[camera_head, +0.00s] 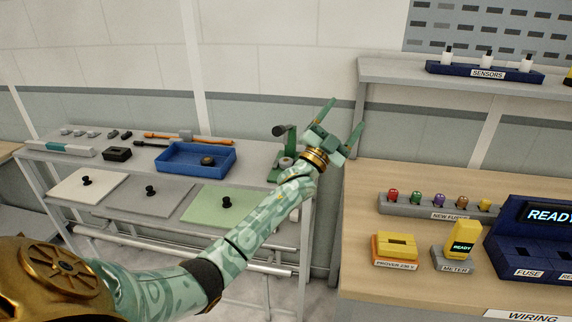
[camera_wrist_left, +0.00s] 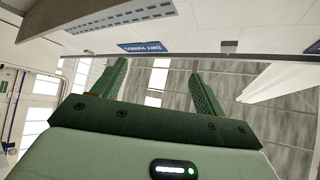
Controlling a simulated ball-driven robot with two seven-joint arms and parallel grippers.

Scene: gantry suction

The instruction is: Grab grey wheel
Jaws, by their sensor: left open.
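A small dark grey-brown round piece (camera_head: 207,161) lies in the blue tray (camera_head: 171,168) on the left bench. A paler grey disc (camera_head: 286,162) sits low on a green stand (camera_head: 281,145) at that bench's right end. I cannot tell which of them is the grey wheel. My left gripper (camera_head: 344,118) is open and empty, raised up and right of the green stand, with its fingers pointing up and away from the bench. In the left wrist view, the two green fingers (camera_wrist_left: 152,80) stand apart with nothing between them. My right gripper is not in view.
White, grey and green panels (camera_head: 222,208) with black knobs line the left bench's front. Tools with orange handles (camera_head: 190,139) lie behind the tray. The wooden bench (camera_head: 370,250) at right holds a fuse rack (camera_head: 437,208), a meter and a yellow block. A shelf (camera_head: 400,78) stands above it.

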